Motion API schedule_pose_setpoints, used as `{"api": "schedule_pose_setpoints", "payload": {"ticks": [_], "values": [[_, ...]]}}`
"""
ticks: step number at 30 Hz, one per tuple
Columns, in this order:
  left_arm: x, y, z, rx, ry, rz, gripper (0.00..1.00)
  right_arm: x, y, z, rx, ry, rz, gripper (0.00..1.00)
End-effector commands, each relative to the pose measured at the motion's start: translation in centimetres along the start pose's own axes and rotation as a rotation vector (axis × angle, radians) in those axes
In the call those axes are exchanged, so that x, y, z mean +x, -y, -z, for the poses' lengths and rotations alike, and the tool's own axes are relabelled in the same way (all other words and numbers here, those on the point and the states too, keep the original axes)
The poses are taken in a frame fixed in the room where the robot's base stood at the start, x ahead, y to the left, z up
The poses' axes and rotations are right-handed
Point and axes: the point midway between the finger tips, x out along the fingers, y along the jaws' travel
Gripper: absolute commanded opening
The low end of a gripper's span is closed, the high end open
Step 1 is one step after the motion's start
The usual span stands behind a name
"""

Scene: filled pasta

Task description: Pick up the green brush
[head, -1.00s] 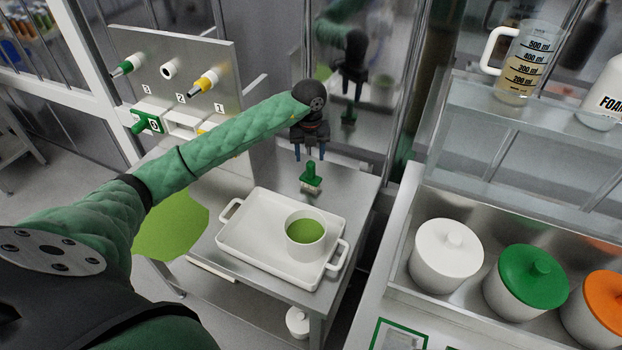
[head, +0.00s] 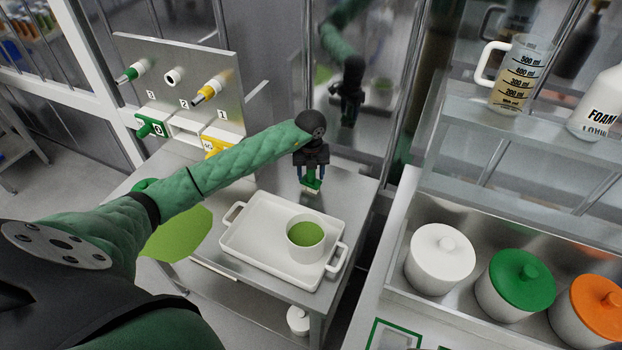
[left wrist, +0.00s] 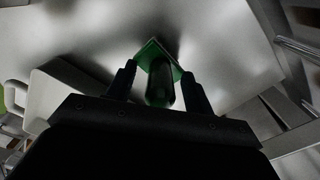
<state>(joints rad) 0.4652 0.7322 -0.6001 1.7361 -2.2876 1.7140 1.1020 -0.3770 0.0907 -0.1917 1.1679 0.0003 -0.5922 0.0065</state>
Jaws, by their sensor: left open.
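The green brush (head: 312,184) stands on the steel table behind the white tray, handle up and bristles down. My left gripper (head: 310,177) is above it, pointing down, with its fingers around the upper part of the handle. In the left wrist view the brush (left wrist: 159,80) lies between the two open fingers of my left gripper (left wrist: 160,88), with gaps on both sides. My right gripper is in neither view.
A white tray (head: 233,236) with a bowl of green filling (head: 305,243) stands just in front of the brush. A glass panel rises behind the table (head: 352,195). Lidded pots, white (head: 440,258), green (head: 516,285) and orange (head: 598,308), stand on the right.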

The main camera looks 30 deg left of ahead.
Motion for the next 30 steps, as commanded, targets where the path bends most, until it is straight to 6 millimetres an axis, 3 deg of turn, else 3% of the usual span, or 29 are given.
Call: {"api": "schedule_pose_setpoints", "payload": {"ticks": [7, 15, 23, 27, 30], "values": [[0.1, 0.0, 0.0, 0.0, 0.0, 0.001, 0.52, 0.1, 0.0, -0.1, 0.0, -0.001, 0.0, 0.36], [0.1, 0.0, 0.0, 0.0, 0.0, 0.001, 0.02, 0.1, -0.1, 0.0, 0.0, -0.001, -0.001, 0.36], [-0.1, 0.0, 0.0, 0.0, 0.001, 0.001, 0.02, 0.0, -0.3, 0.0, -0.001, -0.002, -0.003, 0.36], [-1.2, 0.1, -0.1, 0.001, 0.002, 0.002, 0.02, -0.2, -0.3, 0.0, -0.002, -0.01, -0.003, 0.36], [-2.6, 0.1, -0.1, 0.002, 0.003, 0.003, 0.02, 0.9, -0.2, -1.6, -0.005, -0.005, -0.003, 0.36]]}}
